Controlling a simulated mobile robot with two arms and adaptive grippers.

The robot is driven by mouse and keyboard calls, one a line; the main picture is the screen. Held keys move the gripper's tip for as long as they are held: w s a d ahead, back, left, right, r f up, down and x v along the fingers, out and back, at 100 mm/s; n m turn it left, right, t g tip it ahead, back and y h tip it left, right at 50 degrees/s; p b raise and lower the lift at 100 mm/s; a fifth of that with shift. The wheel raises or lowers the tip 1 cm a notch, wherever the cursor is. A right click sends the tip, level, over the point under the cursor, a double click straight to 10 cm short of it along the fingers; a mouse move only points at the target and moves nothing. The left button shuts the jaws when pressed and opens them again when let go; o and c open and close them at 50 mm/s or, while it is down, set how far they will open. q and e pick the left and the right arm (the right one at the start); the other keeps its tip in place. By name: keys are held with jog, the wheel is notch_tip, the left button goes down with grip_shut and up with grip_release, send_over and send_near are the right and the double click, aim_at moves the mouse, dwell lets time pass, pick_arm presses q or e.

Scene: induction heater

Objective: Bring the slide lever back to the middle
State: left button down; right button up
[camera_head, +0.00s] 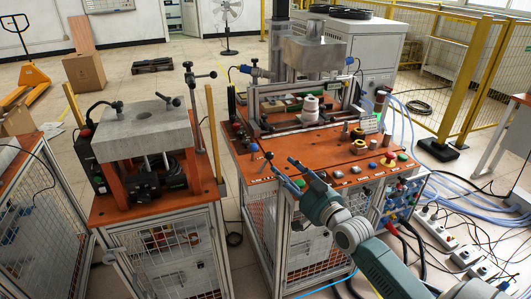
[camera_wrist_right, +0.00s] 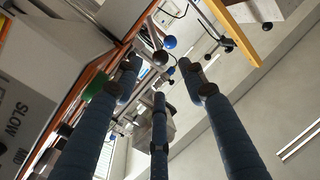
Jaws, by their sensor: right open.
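A thin lever with a dark ball knob (camera_head: 268,156) stands at the front left corner of the orange heater table; I take it for the slide lever. A blue knob (camera_head: 254,147) sits just behind it. My right gripper (camera_head: 284,167) is open and empty, right of the lever and close to the table's front edge. In the right wrist view its dark fingers (camera_wrist_right: 160,82) are spread, with a blue ball (camera_wrist_right: 170,42) beyond the tips. Which knob that is, I cannot tell. The lever's lower end is hard to make out. My left gripper is not in view.
The orange heater table (camera_head: 240,160) carries several buttons along its front edge, close to my right arm. A white spool (camera_head: 310,105) stands behind. A stand with a grey block (camera_head: 140,130) is at the left. Cables and power strips (camera_head: 440,232) lie at the right.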

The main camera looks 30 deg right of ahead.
aim_at(272, 158)
jog(key=w, duration=0.4)
jog(key=shift+w+d+r, duration=0.1)
jog(key=shift+r, duration=0.2)
jog(key=w, duration=0.4)
jog(key=shift+w+f, duration=0.2)
jog(key=shift+w+p, duration=0.3)
jog(key=shift+w, duration=0.35)
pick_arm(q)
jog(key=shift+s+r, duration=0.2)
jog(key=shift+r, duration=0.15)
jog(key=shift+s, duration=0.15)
pick_arm(e)
jog(key=shift+c, duration=0.5)
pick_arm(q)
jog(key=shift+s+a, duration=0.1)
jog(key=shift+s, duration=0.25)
pick_arm(e)
grip_shut()
